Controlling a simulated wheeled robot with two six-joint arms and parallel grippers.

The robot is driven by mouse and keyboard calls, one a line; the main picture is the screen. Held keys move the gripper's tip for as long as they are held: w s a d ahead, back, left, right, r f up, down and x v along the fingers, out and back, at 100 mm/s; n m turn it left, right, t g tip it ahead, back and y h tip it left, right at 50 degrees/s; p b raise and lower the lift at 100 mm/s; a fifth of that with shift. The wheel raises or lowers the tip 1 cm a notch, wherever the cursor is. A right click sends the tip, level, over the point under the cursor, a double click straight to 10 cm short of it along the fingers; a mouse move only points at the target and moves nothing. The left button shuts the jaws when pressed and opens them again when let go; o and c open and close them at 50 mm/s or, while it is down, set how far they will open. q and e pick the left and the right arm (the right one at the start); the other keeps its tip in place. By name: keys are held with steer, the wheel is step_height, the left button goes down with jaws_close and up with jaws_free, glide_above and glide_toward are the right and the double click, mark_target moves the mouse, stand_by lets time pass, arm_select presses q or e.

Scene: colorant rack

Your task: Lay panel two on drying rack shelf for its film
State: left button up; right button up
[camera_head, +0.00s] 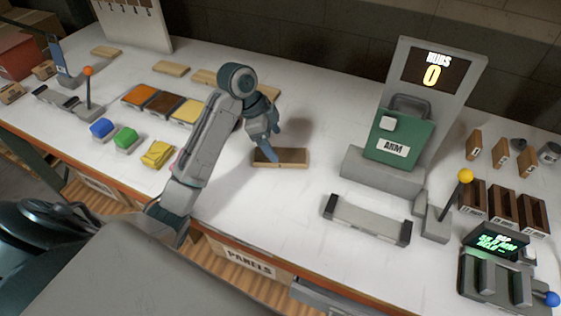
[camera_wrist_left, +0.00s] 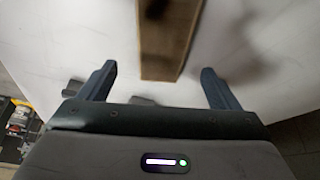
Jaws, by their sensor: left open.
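My left gripper (camera_head: 272,143) is open, pointing down over a small flat wooden panel (camera_head: 284,156) with a brown face, lying on the white bench. In the left wrist view the panel (camera_wrist_left: 168,38) runs between the two spread fingers of the gripper (camera_wrist_left: 158,76), with clear room on both sides. I cannot read a number on this panel. More pale wooden panels (camera_head: 172,68) lie towards the back of the bench. I cannot tell which thing is the drying rack shelf. My right gripper is not in view.
Orange, brown and yellow trays (camera_head: 187,111) lie left of my arm, with blue, green and yellow items (camera_head: 157,154) nearer the front edge. Levers, dark wooden holders (camera_head: 503,207) and a console (camera_head: 494,243) fill the right end.

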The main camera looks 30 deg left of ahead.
mark_target(279, 155)
arm_select(q)
steer(key=shift+f, duration=0.45)
steer(key=x, duration=0.1)
steer(key=p+x, duration=0.1)
steer(key=x, duration=0.1)
steer(key=shift+a+f+p, duration=0.25)
steer(key=shift+f+p, duration=0.05)
steer(key=shift+w+d+f, duration=0.1)
steer(key=shift+d+f, duration=0.05)
steer(key=shift+f, duration=0.25)
steer(key=c, duration=1.1)
steer(key=shift+c, duration=0.6)
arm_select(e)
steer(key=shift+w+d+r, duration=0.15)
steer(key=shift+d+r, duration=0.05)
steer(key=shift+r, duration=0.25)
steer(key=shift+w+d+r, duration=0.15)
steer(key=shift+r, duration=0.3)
arm_select(q)
steer(key=shift+r, duration=0.15)
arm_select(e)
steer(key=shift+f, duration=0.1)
